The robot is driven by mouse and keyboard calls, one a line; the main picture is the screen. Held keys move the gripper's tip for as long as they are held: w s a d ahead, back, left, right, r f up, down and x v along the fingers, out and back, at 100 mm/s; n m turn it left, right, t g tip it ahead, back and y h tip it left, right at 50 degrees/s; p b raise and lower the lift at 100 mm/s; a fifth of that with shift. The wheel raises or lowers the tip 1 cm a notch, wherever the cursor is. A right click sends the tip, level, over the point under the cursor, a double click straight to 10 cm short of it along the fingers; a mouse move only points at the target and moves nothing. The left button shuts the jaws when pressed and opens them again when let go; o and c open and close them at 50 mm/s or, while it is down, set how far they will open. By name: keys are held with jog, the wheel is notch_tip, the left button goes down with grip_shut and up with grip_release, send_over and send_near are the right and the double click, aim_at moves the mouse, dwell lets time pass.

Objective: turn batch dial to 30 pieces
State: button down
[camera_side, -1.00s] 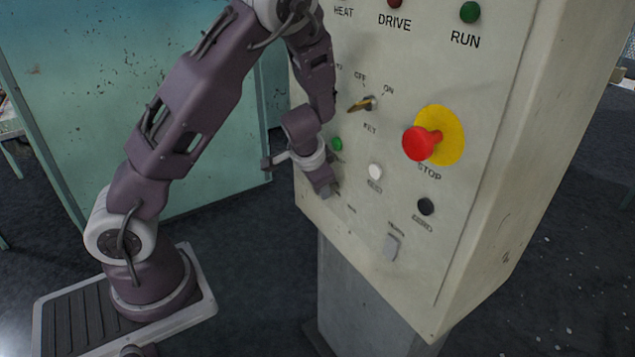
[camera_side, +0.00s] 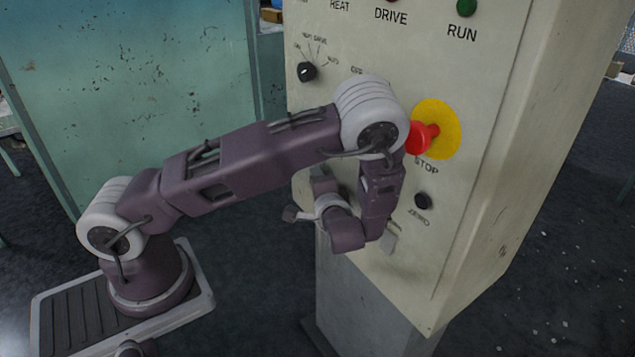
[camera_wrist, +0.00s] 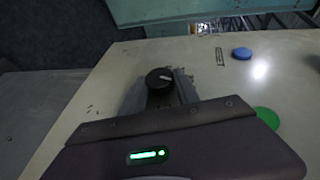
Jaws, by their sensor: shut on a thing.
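The batch dial (camera_wrist: 158,77) is a round black knob with a pale pointer line, in the middle of the wrist view. Its pointer lies toward the right in that picture. My gripper (camera_wrist: 160,92) is shut on the dial, with its grey fingers close around the knob. The scale numbers around the dial are too small or covered, so I cannot read the setting. In the side view my gripper (camera_side: 322,184) is at the lower left of the cream panel (camera_side: 462,190), and my arm hides the dial there.
A red stop button (camera_side: 420,138) on a yellow disc sits close to my elbow. Another black selector (camera_side: 307,71) is at the upper left. A black zero button (camera_side: 423,200) and grey switch (camera_side: 389,241) are on the right.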

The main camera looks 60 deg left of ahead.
jog(key=shift+f+m+t+y, duration=0.2)
jog(key=shift+m+t+y, duration=0.15)
jog(key=shift+y, duration=0.95)
jog(key=c, duration=0.9)
grip_release()
jog(key=v, duration=0.7)
jog(key=shift+r, duration=0.15)
